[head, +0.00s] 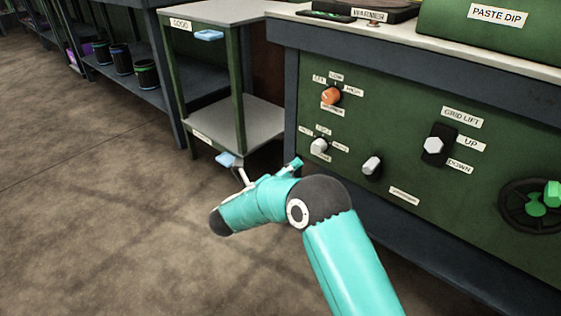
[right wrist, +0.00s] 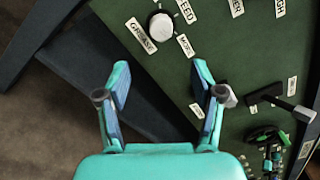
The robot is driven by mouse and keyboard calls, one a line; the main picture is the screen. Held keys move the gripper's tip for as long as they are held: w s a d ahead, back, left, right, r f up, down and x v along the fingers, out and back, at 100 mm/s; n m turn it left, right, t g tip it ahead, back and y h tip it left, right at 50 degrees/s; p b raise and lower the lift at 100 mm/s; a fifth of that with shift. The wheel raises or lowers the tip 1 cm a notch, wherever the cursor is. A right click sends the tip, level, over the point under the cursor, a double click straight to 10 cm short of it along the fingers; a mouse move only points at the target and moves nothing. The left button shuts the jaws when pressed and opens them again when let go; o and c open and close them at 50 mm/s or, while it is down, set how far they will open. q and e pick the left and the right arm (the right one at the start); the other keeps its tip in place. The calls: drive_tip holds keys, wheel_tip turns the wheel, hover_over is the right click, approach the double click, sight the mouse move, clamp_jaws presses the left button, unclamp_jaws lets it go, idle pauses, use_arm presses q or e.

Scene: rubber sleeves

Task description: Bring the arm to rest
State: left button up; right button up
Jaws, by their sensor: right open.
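My right arm (head: 345,262), teal with dark joints, comes in from the bottom of the head view and bends left in front of the green panel. Its gripper (head: 266,174) is partly hidden by the arm there, near the lower shelf's corner. In the right wrist view the right gripper (right wrist: 161,88) is open, its two blue-padded fingers well apart with nothing between them. The green panel (right wrist: 170,75) lies behind the fingers. My left gripper is not in view.
The green control panel (head: 400,124) carries an orange knob (head: 331,96), white-tipped controls, a grid lift switch (head: 434,146) and a handwheel (head: 535,207). A two-level shelf (head: 262,118) stands left of it. Black cups (head: 122,60) sit on a farther rack. Open floor (head: 85,190) lies left.

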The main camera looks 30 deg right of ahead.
drive_tip(key=s+d+f+n+p, duration=0.2)
drive_tip(key=s+d+n+p, duration=0.15)
drive_tip(key=d, duration=0.35)
drive_tip(key=s+a+f+n+t+y+p, duration=0.1)
drive_tip(key=s+a+f+n+y+p, duration=0.1)
drive_tip(key=s+a+f+n+y, duration=0.4)
drive_tip(key=s+a+f+n+t+y+p, duration=0.1)
drive_tip(key=a+f+n+y+p, duration=0.1)
drive_tip(key=a+f+n+y, duration=0.7)
drive_tip(key=s+a+f+n+g+y, duration=0.2)
drive_tip(key=s+a+f+n+g, duration=0.1)
drive_tip(key=s+n, duration=0.5)
drive_tip(key=s+a+f+n+g+y, duration=0.3)
drive_tip(key=s+a+n, duration=0.4)
drive_tip(key=s, duration=0.6)
drive_tip(key=shift+a+f+n+g+y, duration=0.15)
drive_tip(key=shift+f+n+g+y, duration=0.15)
drive_tip(key=shift+f+n+g, duration=0.6)
wheel_tip(320, 180, up, 39)
drive_tip(key=p, duration=3.8)
drive_tip(key=shift+f, duration=0.1)
drive_tip(key=shift+c, duration=0.2)
